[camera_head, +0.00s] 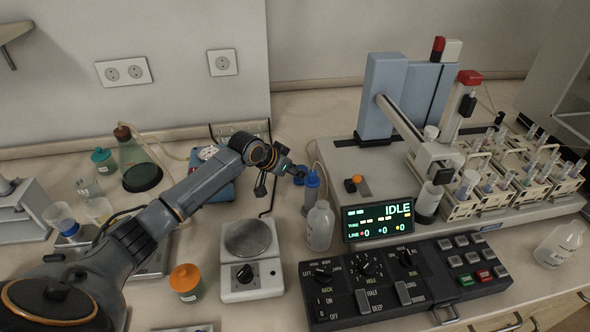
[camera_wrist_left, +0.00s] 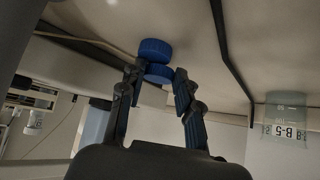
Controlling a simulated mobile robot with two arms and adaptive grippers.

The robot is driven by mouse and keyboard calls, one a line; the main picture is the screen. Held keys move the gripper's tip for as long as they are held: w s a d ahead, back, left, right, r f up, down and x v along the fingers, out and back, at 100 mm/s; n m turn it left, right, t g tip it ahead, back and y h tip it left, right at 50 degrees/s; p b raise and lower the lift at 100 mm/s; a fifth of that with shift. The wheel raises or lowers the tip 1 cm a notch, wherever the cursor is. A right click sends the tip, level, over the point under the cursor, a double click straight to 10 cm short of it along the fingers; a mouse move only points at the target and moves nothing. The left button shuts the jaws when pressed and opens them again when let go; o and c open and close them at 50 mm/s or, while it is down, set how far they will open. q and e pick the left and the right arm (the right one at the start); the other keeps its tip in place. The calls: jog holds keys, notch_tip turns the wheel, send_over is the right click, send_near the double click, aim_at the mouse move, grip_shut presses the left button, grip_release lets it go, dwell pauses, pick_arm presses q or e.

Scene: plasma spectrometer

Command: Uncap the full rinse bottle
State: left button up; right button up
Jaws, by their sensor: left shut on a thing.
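My left gripper (camera_head: 292,172) is shut on a blue cap (camera_head: 300,171), held above the bench beside the bottles. In the left wrist view the fingers (camera_wrist_left: 160,78) are around a blue disc (camera_wrist_left: 158,73), with a second blue ribbed cap shape (camera_wrist_left: 155,48) just beyond it; whether these are one piece I cannot tell. A bottle with a blue top (camera_head: 312,179) stands upright just right of the gripper. In front of it stands a clear bottle (camera_head: 320,229) with no coloured cap showing. Which bottle is the full one I cannot tell. My right gripper is not in view.
A scale (camera_head: 252,277) stands in front of my left arm, with an orange-capped jar (camera_head: 186,281) to its left. The spectrometer display (camera_head: 378,221) reads IDLE, behind the black control panel (camera_head: 400,282). Tube racks (camera_head: 462,209) stand at right. A labelled container (camera_wrist_left: 287,115) shows in the wrist view.

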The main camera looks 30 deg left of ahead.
pick_arm(q)
jog(key=o, duration=0.8)
jog(key=shift+s+f, duration=0.1)
jog(key=shift+f, duration=0.25)
jog(key=o, duration=0.3)
jog(key=shift+f, duration=0.15)
